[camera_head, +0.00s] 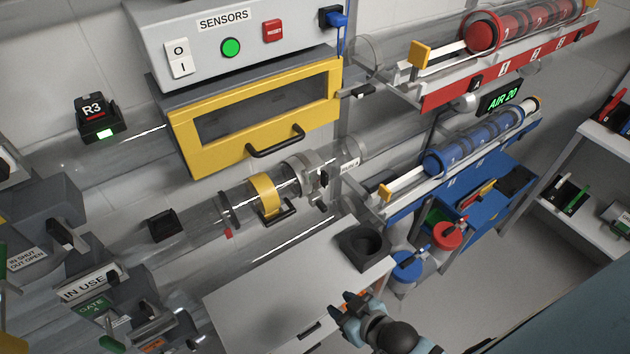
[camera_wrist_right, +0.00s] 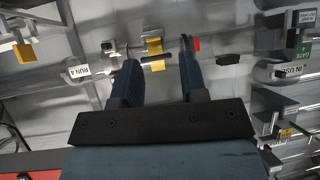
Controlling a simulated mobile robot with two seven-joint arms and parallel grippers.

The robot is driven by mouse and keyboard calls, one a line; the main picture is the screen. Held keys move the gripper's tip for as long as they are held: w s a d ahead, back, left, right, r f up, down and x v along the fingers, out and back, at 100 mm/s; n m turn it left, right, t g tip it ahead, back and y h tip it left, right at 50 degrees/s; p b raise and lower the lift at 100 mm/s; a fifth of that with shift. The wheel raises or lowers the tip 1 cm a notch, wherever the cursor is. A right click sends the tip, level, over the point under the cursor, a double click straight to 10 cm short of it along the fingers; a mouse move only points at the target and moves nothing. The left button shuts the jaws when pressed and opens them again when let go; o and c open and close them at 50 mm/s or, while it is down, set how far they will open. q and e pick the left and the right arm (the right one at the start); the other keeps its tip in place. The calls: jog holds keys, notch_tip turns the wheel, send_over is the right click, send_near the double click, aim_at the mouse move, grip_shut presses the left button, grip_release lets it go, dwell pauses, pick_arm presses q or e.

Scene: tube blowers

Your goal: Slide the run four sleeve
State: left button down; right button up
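The run four sleeve appears as a yellow band (camera_head: 264,194) with a black handle (camera_head: 277,214) on a clear horizontal tube, left of a clamp-like joint and the RUN 4 label (camera_head: 350,165). In the right wrist view the yellow band (camera_wrist_right: 153,46) shows between and beyond my fingers. My right gripper (camera_head: 350,306) is at the bottom centre of the head view, below and right of the sleeve and apart from it. In the wrist view my right gripper (camera_wrist_right: 158,52) has its fingers apart with nothing held. My left gripper is not in view.
A yellow-framed cover (camera_head: 255,112) with a handle sits above the tube. Gate hardware (camera_head: 90,305) crowds the lower left. Red and blue carrier racks (camera_head: 510,70) are at the right.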

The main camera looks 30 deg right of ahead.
jog(key=shift+o, duration=0.7)
jog(key=m+t+b, duration=0.1)
jog(key=t+b, duration=0.6)
jog(key=b, duration=2.1)
send_near(326, 210)
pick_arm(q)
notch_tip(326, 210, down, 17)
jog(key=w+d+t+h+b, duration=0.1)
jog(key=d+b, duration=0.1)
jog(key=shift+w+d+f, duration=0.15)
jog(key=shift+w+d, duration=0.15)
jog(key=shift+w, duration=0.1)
pick_arm(e)
jog(key=shift+h, duration=0.3)
jog(key=w, duration=0.3)
jog(key=w+a, duration=0.1)
jog(key=w, duration=0.3)
jog(key=w+a, duration=0.1)
jog(key=w, duration=0.3)
jog(key=shift+w, duration=0.25)
grip_shut()
